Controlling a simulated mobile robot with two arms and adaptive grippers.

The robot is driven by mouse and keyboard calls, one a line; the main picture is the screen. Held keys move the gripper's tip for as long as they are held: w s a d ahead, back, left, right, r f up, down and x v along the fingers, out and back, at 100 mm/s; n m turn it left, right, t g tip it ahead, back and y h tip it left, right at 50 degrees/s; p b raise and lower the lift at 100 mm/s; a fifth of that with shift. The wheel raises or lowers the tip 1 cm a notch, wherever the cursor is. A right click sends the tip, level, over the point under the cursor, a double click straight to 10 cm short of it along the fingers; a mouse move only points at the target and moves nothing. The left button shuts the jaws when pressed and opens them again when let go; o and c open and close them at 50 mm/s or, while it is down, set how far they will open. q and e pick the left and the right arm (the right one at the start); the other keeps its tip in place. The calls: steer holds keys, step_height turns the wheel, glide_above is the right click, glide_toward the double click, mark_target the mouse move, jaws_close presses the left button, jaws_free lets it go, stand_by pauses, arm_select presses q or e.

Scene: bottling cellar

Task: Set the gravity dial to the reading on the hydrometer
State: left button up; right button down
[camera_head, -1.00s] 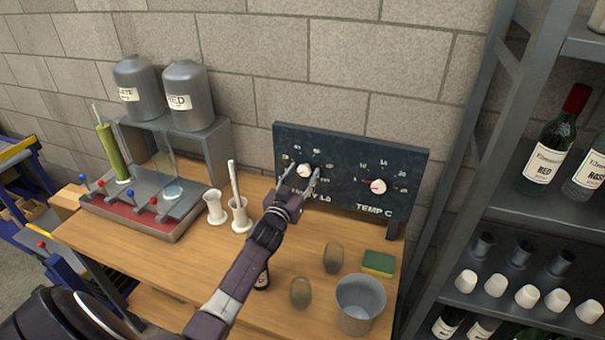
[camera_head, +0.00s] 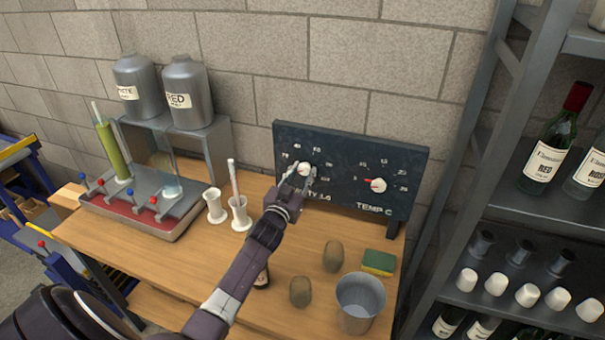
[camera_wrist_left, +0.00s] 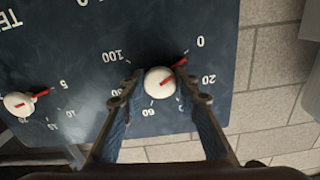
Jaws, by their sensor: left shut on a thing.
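The gravity dial's white knob (camera_head: 305,169) is on the left half of the dark panel (camera_head: 338,143). My left gripper (camera_head: 297,183) is shut on this knob, one finger on each side. In the left wrist view the knob (camera_wrist_left: 158,82) shows between the fingertips (camera_wrist_left: 163,92), seen upside down, with its red pointer towards the 0 mark. A pale slender stem, likely the hydrometer (camera_head: 233,180), stands in a white cylinder (camera_head: 240,222) on the bench; its reading is too small to tell. My right gripper is not in view.
The temperature knob (camera_head: 378,185) is right of the gravity dial, also in the left wrist view (camera_wrist_left: 18,104). A grey bucket (camera_head: 360,304), a sponge (camera_head: 378,262) and two brown rounded objects (camera_head: 333,257) stand in front. A shelf rack (camera_head: 470,150) bounds the right.

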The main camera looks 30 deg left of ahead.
arm_select(q)
steer(key=m+b, duration=0.1)
steer(key=m, duration=0.7)
steer(key=shift+b, duration=0.3)
steer(key=shift+m, duration=0.4)
steer(key=o, duration=1.1)
